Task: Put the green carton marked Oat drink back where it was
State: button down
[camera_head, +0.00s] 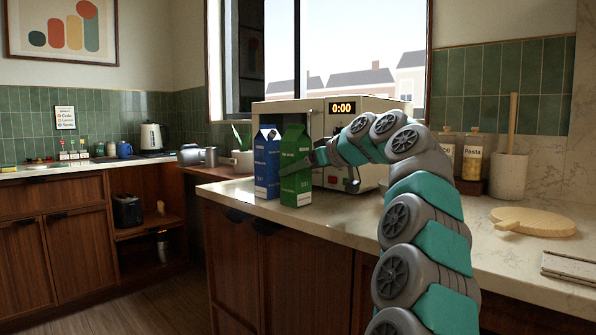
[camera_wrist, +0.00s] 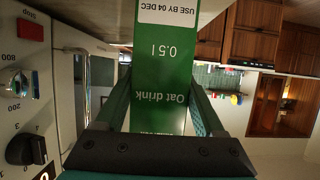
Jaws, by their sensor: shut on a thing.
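The green carton (camera_head: 296,178) is upright beside the blue carton (camera_head: 266,168), to its right and nearer the counter's front edge. In the wrist view the green carton (camera_wrist: 162,65) fills the middle, with "Oat drink", "0.5 l" and "USE BY 04 DEC" upside down. My gripper (camera_head: 314,160) is shut on the green carton, reaching it from the right. In the wrist view the fingers of my gripper (camera_wrist: 160,100) lie along both its sides. I cannot tell whether its base touches the counter or is just above it.
The microwave (camera_head: 362,110), showing 0:00, stands right behind the cartons; its knob and Stop button show in the wrist view. The counter (camera_head: 330,222) has a narrow clear strip in front. Jars (camera_head: 471,160) and a round wooden board (camera_head: 535,221) are to the right.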

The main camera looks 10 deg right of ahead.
jog(key=shift+f, duration=0.1)
grip_release()
jog(key=v, duration=1.2)
jog(key=shift+b, duration=0.35)
jog(key=shift+a, duration=0.1)
